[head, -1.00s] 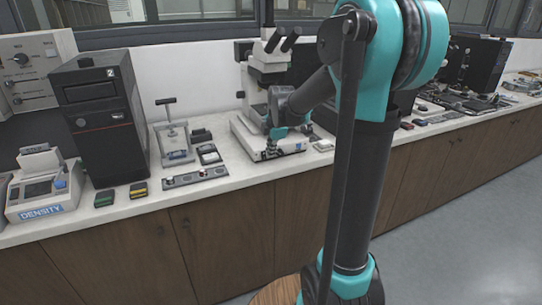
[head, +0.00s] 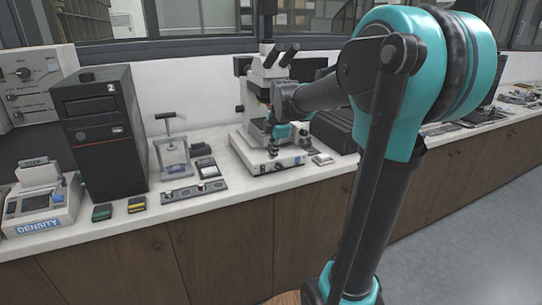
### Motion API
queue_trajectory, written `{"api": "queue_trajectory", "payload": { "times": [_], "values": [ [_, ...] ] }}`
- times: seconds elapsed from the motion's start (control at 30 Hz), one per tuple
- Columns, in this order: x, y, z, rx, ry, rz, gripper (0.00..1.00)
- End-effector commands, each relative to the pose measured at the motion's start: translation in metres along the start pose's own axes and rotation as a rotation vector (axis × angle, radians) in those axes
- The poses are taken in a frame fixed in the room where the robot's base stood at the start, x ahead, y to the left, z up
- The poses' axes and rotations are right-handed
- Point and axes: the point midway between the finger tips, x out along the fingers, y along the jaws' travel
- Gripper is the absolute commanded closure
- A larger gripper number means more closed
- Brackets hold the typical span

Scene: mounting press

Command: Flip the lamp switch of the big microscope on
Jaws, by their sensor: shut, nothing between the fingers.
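The big microscope (head: 256,110) is white with dark eyepieces and stands on the counter, behind and left of my arm. The front face of its white base (head: 262,170) carries small dark controls; they are too small to tell which is the lamp switch or how it is set. My gripper (head: 272,149) points down over the front part of the base, in front of the microscope's column. It is shut and empty. I cannot tell whether its tips touch anything. My wrist and forearm hide part of the stage and the microscope's right side.
A black computer tower (head: 98,130), a small press (head: 172,155) and a density meter (head: 42,205) stand to the left. A flat metal plate (head: 194,191) lies near the counter (head: 228,195) edge. A dark box (head: 335,130) stands close right of the microscope.

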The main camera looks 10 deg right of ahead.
Motion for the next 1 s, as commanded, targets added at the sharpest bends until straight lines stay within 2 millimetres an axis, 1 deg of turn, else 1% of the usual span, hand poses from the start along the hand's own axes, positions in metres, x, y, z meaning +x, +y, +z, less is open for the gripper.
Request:
{"api": "queue_trajectory", "payload": {
  "times": [0.1, 0.33, 0.47, 0.57, 1.0],
  "values": [
    [0.006, -0.006, 0.000, 0.000, -0.001, -0.011, 1.00],
    [0.007, -0.006, 0.000, 0.000, 0.000, -0.011, 1.00],
    [0.015, -0.005, 0.000, 0.000, 0.000, -0.011, 1.00],
    [0.028, -0.006, 0.000, 0.000, 0.000, -0.011, 1.00],
    [0.110, -0.007, -0.001, -0.001, 0.000, -0.011, 1.00]
  ]
}}
